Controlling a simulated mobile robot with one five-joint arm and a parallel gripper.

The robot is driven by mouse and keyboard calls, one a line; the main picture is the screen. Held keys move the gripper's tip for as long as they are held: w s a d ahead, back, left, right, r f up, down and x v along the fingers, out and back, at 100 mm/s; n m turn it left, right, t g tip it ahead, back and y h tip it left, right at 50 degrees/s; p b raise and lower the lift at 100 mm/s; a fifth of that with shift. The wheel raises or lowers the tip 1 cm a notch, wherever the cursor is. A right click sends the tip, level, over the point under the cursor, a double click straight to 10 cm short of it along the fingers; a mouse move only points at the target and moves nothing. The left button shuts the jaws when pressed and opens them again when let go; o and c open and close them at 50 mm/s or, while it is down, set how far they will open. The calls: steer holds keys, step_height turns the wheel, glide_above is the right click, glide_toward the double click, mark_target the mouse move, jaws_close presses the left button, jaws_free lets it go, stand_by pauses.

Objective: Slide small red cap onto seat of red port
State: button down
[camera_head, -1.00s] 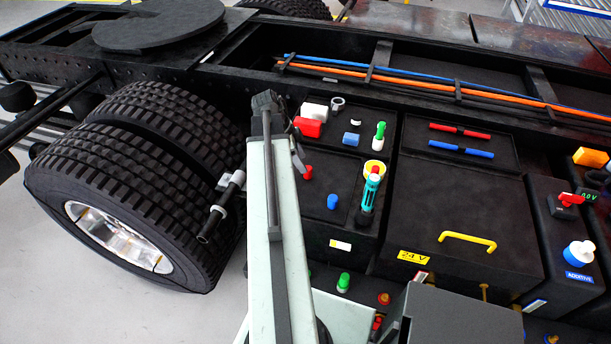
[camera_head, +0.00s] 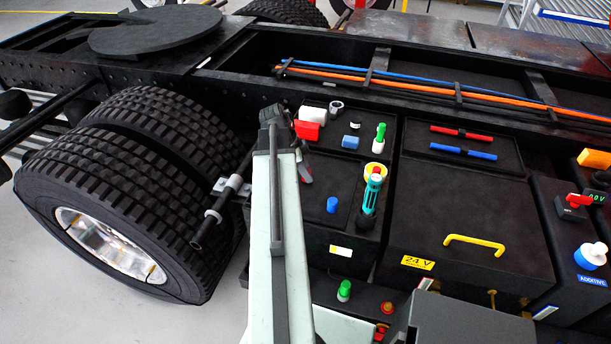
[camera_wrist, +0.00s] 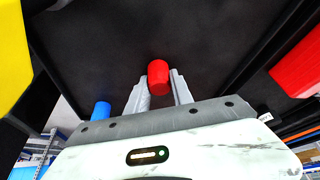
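The small red cap (camera_wrist: 159,77) is upright between the two fingertips of my gripper (camera_wrist: 160,90) in the wrist view. No clear gap shows between cap and fingers, but I cannot tell whether they press on it. In the head view my gripper (camera_head: 304,172) is low over the left part of the black box and mostly hides the cap. On the lower ledge a round orange-red fitting (camera_head: 387,308) may be the red port; a red piece with yellow (camera_head: 381,330) is below it, partly hidden. I cannot tell which is the port.
A blue cap (camera_head: 332,204) stands right of my gripper, also in the wrist view (camera_wrist: 101,110). A teal tool (camera_head: 370,195) stands at a yellow ring (camera_head: 375,170). A red block (camera_head: 307,130) is behind. A green-and-white fitting (camera_head: 344,290) is on the ledge.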

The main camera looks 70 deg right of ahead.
step_height(320, 180, up, 10)
steer(key=p, duration=1)
steer(key=shift+r, duration=0.1)
steer(key=c, duration=2.1)
jaws_free()
jaws_close()
